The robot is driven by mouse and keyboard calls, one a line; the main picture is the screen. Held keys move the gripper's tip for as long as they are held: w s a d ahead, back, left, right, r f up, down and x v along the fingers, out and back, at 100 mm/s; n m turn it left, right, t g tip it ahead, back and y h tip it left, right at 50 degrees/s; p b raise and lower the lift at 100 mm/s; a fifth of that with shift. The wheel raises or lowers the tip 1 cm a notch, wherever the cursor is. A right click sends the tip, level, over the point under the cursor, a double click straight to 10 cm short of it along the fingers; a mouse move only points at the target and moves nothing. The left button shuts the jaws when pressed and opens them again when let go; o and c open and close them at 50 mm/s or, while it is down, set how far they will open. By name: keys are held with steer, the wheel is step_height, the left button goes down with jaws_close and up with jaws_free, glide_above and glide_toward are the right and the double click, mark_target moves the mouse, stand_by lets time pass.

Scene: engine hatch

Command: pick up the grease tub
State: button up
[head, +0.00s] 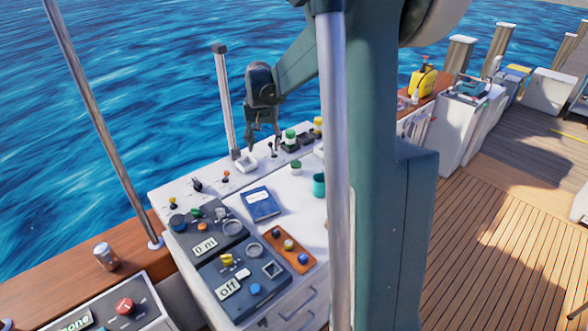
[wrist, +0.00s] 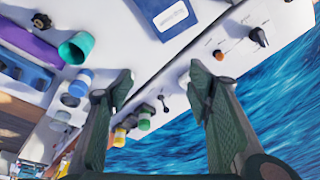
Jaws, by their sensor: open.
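My gripper (head: 262,144) is open and empty above the back edge of the white console, with its fingers pointing down. In the wrist view its two fingers (wrist: 157,82) are spread apart over the console edge. No label marks the grease tub, so I cannot tell for sure which container it is. A small green-lidded container (head: 295,167) stands on the console right of my gripper.
A teal cup (head: 319,185) and a blue book (head: 261,204) lie on the console (head: 232,187). A small white dish (head: 246,163) is below my gripper, beside an upright post (head: 224,100). Small levers (head: 270,149) stick up nearby. Water lies beyond the edge.

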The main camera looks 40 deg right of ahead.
steer(key=w+d+f+m+g, duration=0.15)
steer(key=w+d+f, duration=0.25)
steer(key=d+f, duration=0.7)
steer(key=m, duration=0.3)
glide_above(296, 163)
steer(key=shift+n+y, duration=0.25)
steer(key=shift+y, duration=0.05)
steer(key=f, duration=0.4)
steer(key=a+f, duration=0.1)
steer(key=f, duration=0.1)
steer(key=shift+s+f+b, duration=0.25)
steer(key=shift+f+b, duration=0.05)
steer(key=shift+d+f, duration=0.2)
steer(key=shift+f, duration=1.1)
steer(key=shift+f, duration=0.1)
steer(key=shift+w+d+f, duration=0.15)
steer(key=shift+d+f, duration=0.05)
steer(key=shift+f, duration=1.05)
steer(key=shift+w+d+f, duration=0.15)
steer(key=shift+f, duration=1.05)
steer(key=c, duration=1.1)
